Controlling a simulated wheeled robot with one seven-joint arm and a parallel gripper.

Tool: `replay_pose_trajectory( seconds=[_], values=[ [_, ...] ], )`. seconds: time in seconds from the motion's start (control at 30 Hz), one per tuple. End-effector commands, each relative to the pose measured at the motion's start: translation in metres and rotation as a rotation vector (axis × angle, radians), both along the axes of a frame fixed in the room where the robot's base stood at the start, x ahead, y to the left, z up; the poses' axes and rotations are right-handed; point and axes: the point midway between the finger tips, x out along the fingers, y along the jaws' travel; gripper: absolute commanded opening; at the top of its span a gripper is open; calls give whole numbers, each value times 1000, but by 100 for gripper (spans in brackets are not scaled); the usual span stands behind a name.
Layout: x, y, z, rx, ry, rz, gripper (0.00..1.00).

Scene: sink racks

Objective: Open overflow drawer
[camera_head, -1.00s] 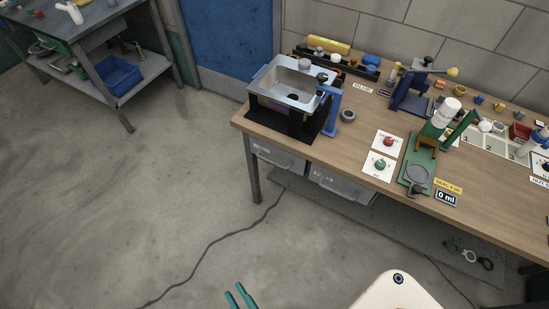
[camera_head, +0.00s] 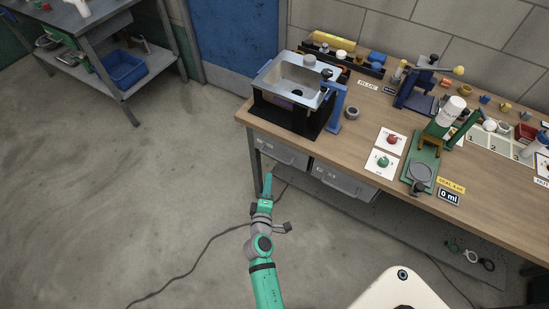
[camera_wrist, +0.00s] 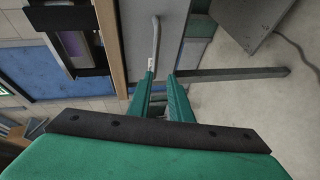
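Two grey drawers hang under the workbench in the head view, a left drawer (camera_head: 278,152) and a right drawer (camera_head: 343,181). Both look shut; their labels are too small to read, so I cannot tell which is the overflow drawer. My gripper (camera_head: 267,184) is just in front of and below the left drawer. In the wrist view a grey drawer front (camera_wrist: 136,30) with a pale bar handle (camera_wrist: 155,42) lies ahead. My green fingers (camera_wrist: 161,76) are apart, close to the handle's near end. I cannot tell whether they touch it.
The wooden worktop (camera_head: 365,118) carries a metal sink (camera_head: 297,78) on a black stand, above the left drawer. A table leg (camera_wrist: 235,73) lies near the fingers in the wrist view. A cable (camera_head: 190,265) crosses the floor.

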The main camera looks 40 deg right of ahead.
Motion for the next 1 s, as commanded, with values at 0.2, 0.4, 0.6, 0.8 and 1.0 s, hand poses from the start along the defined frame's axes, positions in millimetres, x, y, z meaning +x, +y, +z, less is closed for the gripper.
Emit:
replay_pose_trajectory(
  seconds=[0.2,0.4,0.6,0.8,1.0],
  values=[
    [11,-23,5,-47,23,-30,18],
    [30,-44,1,-47,21,-33,18],
    [53,-69,-7,-45,21,-34,18],
    [71,-88,-12,-44,22,-35,18],
    [81,-94,-15,-44,22,-31,18]
  ],
)
